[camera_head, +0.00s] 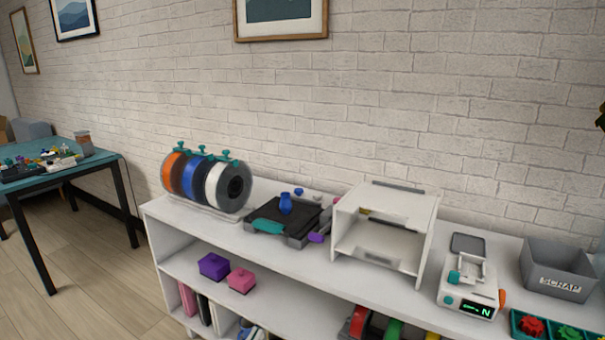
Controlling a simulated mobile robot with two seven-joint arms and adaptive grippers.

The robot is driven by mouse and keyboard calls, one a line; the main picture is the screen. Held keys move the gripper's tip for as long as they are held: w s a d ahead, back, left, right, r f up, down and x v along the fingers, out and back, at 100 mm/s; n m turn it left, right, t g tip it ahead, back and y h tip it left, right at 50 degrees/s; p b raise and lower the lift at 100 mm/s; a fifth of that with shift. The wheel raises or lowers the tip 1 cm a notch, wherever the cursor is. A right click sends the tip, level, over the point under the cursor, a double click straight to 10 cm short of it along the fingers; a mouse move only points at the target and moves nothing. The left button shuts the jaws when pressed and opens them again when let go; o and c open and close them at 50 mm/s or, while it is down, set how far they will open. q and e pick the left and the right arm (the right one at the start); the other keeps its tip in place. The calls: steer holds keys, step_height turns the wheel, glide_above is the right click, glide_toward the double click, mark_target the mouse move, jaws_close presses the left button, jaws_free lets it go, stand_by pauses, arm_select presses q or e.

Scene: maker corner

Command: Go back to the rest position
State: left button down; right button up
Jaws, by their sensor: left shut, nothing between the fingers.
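Neither of my grippers can be made out in the head view, and no arm of mine shows over the furniture. A white shelf unit (205,234) stands along the brick wall. On its top are a rack of filament spools (205,183), a dark plate (298,213) with a small blue vase (286,204) on it, a white open-fronted box frame (386,228) and a small white device (468,283) with a lit display.
A grey SCRAP bin (558,270) and a dark tray (517,325) with red and green gears are at the right. Purple (213,266) and pink (242,280) boxes sit on the lower shelf. A teal-topped table (100,157) stands at left, with free wooden floor (90,285) between.

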arm_select(q)
steer(key=s+a+f+g+y+p, duration=0.2)
steer(key=s+a+f+g, duration=0.1)
steer(key=s, duration=0.5)
steer(key=s+a+f+g+y+p, duration=0.2)
steer(key=s+f, duration=0.4)
steer(key=s, duration=0.3)
steer(key=s+a+f+g+y+p, duration=0.2)
steer(key=s+a+f+g, duration=0.2)
steer(key=s, duration=0.5)
steer(key=shift+a+f+n, duration=0.3)
steer(key=shift+f, duration=0.45)
arm_select(e)
steer(key=s+r, duration=0.1)
steer(key=s+a+r, duration=0.1)
steer(key=shift+s+a+r+m+g, duration=0.15)
steer(key=shift+s+m+g, duration=0.15)
steer(key=shift+g, duration=0.1)
steer(key=shift+w+r, duration=0.25)
steer(key=shift+r, duration=0.1)
